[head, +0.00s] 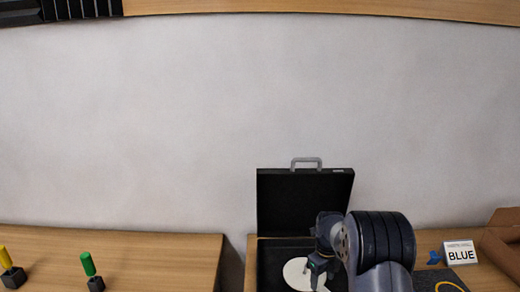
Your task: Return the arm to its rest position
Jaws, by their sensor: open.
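My gripper (318,272) points down at the lower middle of the head view, with my dark arm joint to its right. It is open. A white round pad (297,275) lies beneath or just behind it in an open black case (290,205) with a grey handle. I cannot tell whether the gripper touches the pad. My arm hides the right part of the case.
A card reading BLUE (459,253) stands on the right table beside a small blue piece (434,257). A dark mat (450,280) and a brown box (503,240) lie nearby. The left table (150,255) holds yellow and green pegs, with a gap between tables.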

